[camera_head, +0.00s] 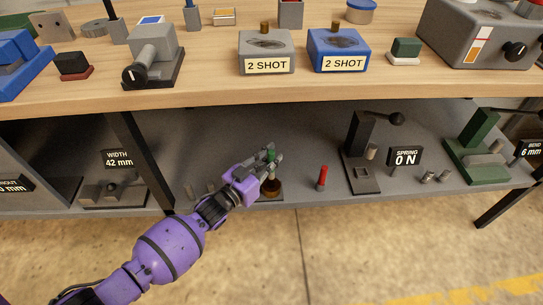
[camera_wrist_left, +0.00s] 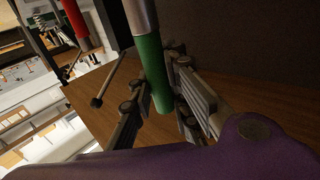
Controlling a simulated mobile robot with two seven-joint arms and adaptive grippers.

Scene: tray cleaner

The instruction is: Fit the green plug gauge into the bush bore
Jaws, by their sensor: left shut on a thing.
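My left gripper (camera_head: 269,158) is over the lower shelf and shut on the green plug gauge (camera_head: 271,155). In the left wrist view the gauge's green handle (camera_wrist_left: 152,72) is between the two fingers, and its grey metal part runs out of the top of the picture. In the head view a brown bush (camera_head: 271,187) stands on a dark base plate right below the gripper. The gauge points down at the bush; I cannot tell whether its tip is in the bore. My right gripper is not in view.
A red plug gauge (camera_head: 321,177) stands on the shelf right of the bush, and shows in the left wrist view (camera_wrist_left: 74,18). A dark press-like fixture (camera_head: 361,155) is further right. The tabletop (camera_head: 210,85) overhangs the shelf behind.

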